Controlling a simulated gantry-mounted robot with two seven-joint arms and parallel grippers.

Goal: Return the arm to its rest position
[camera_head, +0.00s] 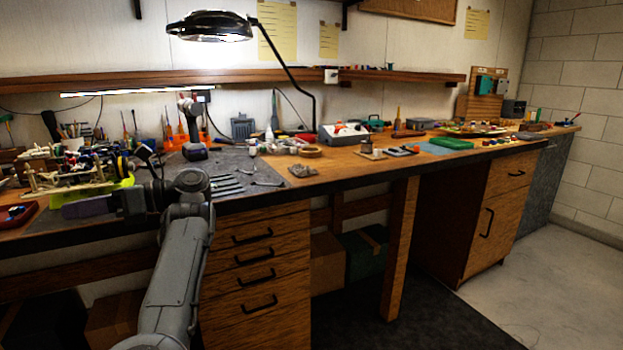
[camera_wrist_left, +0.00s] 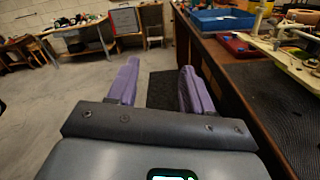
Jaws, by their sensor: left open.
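My left arm rises from the bottom of the head view, and its left gripper (camera_head: 88,207) points left at the front edge of the workbench. In the left wrist view the two purple fingers of the left gripper (camera_wrist_left: 157,82) are spread apart with nothing between them. Beyond them are the dark mat on the floor and the room. The bench edge runs along the right of that view, beside the fingers. My right gripper is in neither view.
The workbench (camera_head: 345,173) carries a cream-coloured assembly (camera_head: 70,174) close behind the left gripper, a drill (camera_head: 192,130), several wrenches and a lamp (camera_head: 210,27). The wrist view shows a blue bin (camera_wrist_left: 222,19) and red tray (camera_wrist_left: 232,43). The floor (camera_head: 545,290) at right is clear.

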